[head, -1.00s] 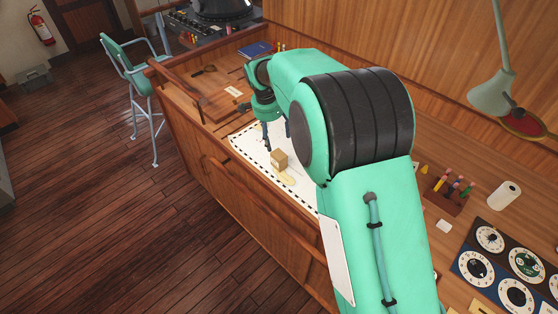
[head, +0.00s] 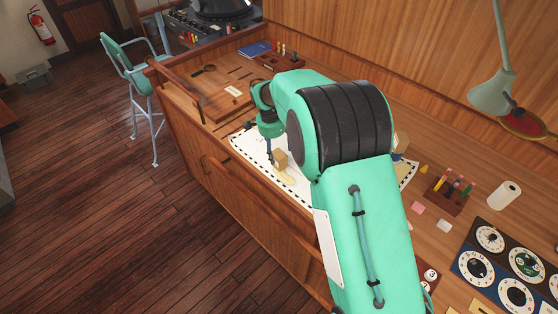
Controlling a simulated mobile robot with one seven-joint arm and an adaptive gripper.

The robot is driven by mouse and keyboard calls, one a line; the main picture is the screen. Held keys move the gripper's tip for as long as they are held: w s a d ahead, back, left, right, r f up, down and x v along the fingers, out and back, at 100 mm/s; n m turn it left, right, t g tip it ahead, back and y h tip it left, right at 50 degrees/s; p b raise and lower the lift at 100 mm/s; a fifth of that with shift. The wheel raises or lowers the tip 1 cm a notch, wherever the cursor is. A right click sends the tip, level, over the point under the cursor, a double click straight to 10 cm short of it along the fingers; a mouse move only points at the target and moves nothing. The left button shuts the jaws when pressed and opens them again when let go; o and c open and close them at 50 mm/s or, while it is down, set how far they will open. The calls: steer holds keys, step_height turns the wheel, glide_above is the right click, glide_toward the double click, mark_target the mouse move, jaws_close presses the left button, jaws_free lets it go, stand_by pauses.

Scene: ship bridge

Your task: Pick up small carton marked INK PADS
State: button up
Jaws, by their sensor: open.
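A small tan carton (head: 281,157) stands on the white chart with a dashed border (head: 243,143), near the front edge of the desk. Its marking is too small to read. My gripper (head: 276,154) is open and points down at the carton. One dark finger shows just left of the carton; the other finger is mostly hidden by the carton and my arm. I cannot tell whether the fingers touch it. A second tan box (head: 401,143) shows partly behind my arm, at the right; its marking is not visible.
A pale yellow piece (head: 287,178) lies in front of the carton. A pen rack (head: 449,192), a white roll (head: 504,194) and a lamp (head: 492,95) stand at the right. My arm covers the middle of the desk.

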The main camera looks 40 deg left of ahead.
mark_target(279, 154)
steer(key=shift+f, duration=0.15)
steer(key=shift+w+d+f, duration=0.1)
steer(key=shift+w+f, duration=0.15)
steer(key=shift+f, duration=1)
steer(key=shift+w+d+f, duration=0.1)
steer(key=shift+w+f, duration=0.1)
steer(key=shift+f, duration=1.05)
steer(key=c, duration=1.4)
steer(key=shift+o, duration=0.2)
